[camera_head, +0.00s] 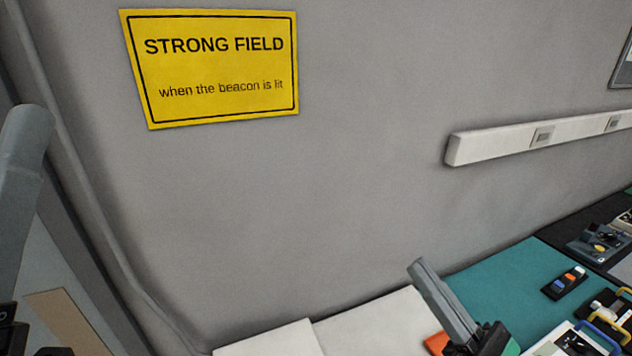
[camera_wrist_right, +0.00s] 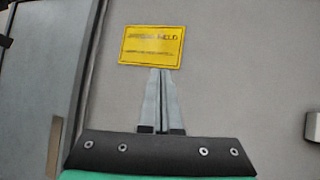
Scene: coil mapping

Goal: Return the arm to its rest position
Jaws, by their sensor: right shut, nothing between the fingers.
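My right gripper (camera_head: 416,264) shows at the lower middle of the head view, its long grey fingers pointing up and to the left. It is over the bench, in front of the grey wall. In the right wrist view the two fingers (camera_wrist_right: 161,72) lie together, shut and empty, pointing toward the yellow sign. The lower part of my right arm is cut off by the head view's bottom edge. I do not see my left gripper.
A yellow "STRONG FIELD" sign (camera_head: 213,67) hangs on the wall. A white trunking rail (camera_head: 500,141) runs along the wall at right. A teal mat (camera_head: 505,276) carries a small dark box with coloured buttons (camera_head: 564,283). More equipment (camera_head: 600,244) stands at far right.

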